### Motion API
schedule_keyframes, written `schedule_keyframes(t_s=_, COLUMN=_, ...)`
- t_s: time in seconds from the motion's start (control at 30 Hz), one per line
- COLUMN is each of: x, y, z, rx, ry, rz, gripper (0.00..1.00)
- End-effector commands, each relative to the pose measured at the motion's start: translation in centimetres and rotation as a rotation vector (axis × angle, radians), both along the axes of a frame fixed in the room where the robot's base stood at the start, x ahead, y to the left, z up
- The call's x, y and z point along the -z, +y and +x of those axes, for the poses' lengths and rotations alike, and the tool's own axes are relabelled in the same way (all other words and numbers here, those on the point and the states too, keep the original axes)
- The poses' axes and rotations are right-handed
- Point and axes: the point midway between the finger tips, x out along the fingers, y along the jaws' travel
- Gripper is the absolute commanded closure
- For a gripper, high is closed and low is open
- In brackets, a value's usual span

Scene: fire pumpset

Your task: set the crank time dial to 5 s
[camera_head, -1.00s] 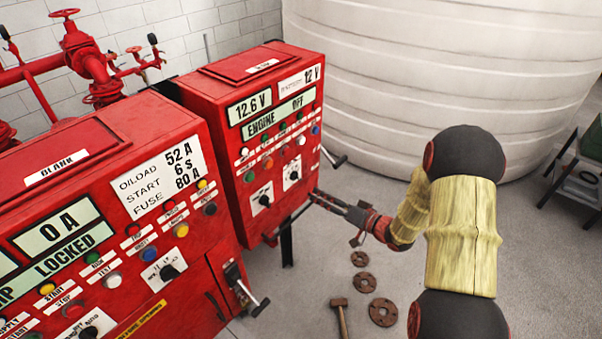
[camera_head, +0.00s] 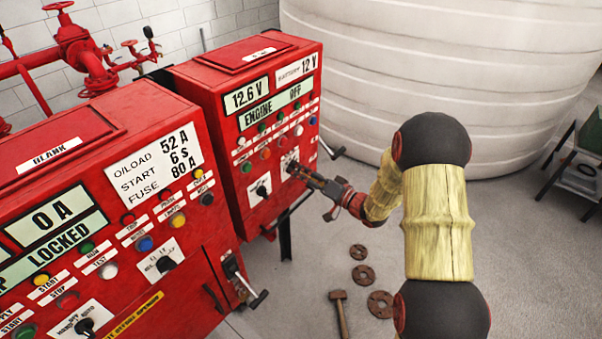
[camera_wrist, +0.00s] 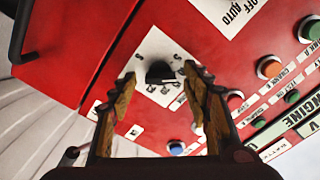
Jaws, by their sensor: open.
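The crank time dial is a black knob (camera_wrist: 158,73) on a white plate (camera_wrist: 150,50) with small markings, on the front of the red engine panel (camera_head: 235,195). In the head view the dial plate (camera_head: 289,157) is partly covered by my gripper (camera_head: 297,172). In the wrist view my gripper (camera_wrist: 158,85) is open, with one worn yellowish finger on each side of the black knob. The knob lies between the fingertips, and I cannot tell whether they touch it. The number the knob points to is too small to read.
A second selector (camera_head: 262,190) with an OFF/AUTO plate is beside the dial. Coloured buttons (camera_wrist: 269,67) run in rows nearby. A lever handle (camera_head: 331,148) sticks out from the panel's right side. A hammer (camera_head: 340,310) and round discs (camera_head: 380,304) lie on the floor.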

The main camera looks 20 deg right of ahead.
Motion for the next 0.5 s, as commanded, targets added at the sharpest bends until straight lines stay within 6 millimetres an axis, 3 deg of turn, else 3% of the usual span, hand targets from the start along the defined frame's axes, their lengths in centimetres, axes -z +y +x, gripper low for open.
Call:
schedule_keyframes(t_s=0.17, x=-0.02, y=-0.02, z=0.01, rx=0.000, ry=0.000, rz=0.000, gripper=0.52)
schedule_keyframes(t_s=0.5, x=-0.02, y=-0.03, z=0.00, rx=0.000, ry=0.000, rz=0.000, gripper=0.70)
